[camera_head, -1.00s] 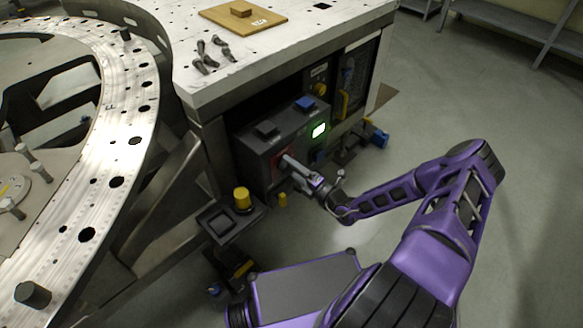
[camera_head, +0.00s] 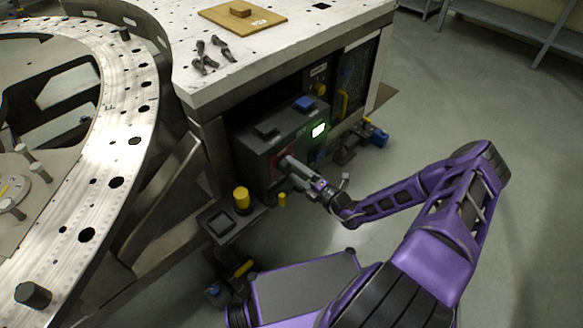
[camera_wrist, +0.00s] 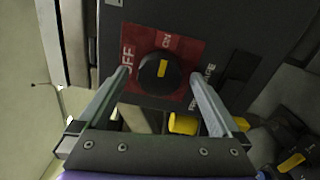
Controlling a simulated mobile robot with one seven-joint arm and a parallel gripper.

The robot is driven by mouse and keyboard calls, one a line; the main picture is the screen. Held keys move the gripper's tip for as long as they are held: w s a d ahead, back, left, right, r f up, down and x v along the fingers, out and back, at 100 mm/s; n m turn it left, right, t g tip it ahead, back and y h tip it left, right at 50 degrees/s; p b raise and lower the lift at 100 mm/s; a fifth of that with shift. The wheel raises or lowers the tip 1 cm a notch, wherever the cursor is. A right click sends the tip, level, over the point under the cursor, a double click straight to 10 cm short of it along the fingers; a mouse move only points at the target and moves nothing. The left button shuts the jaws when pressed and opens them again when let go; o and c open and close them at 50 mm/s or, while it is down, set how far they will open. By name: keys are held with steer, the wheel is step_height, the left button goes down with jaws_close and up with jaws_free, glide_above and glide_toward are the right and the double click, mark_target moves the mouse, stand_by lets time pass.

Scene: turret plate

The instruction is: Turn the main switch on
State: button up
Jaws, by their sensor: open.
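The main switch (camera_wrist: 158,72) is a round black knob with a yellow mark on a red plate marked OFF and ON. In the wrist view, OFF is left of the knob and ON above it; the yellow mark lies nearly upright, in line with ON. My gripper (camera_wrist: 160,76) is open, one finger on each side of the knob in the picture, with visible gaps. In the head view my gripper (camera_head: 287,163) is in front of the red plate (camera_head: 276,163) on the dark control box (camera_head: 253,149) and hides the knob.
A green lamp (camera_head: 318,130) is lit on the box. A yellow knob (camera_wrist: 183,123) sits below the switch in the wrist view. The white-topped bench (camera_head: 300,45) overhangs the box, and a metal ring (camera_head: 118,150) stands left. Open floor lies to the right.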

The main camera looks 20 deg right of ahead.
steer(key=v, duration=1.5)
steer(key=shift+s+d+p, duration=0.25)
steer(key=shift+s+p, duration=0.05)
steer(key=shift+p, duration=0.05)
steer(key=shift+a+f, duration=0.1)
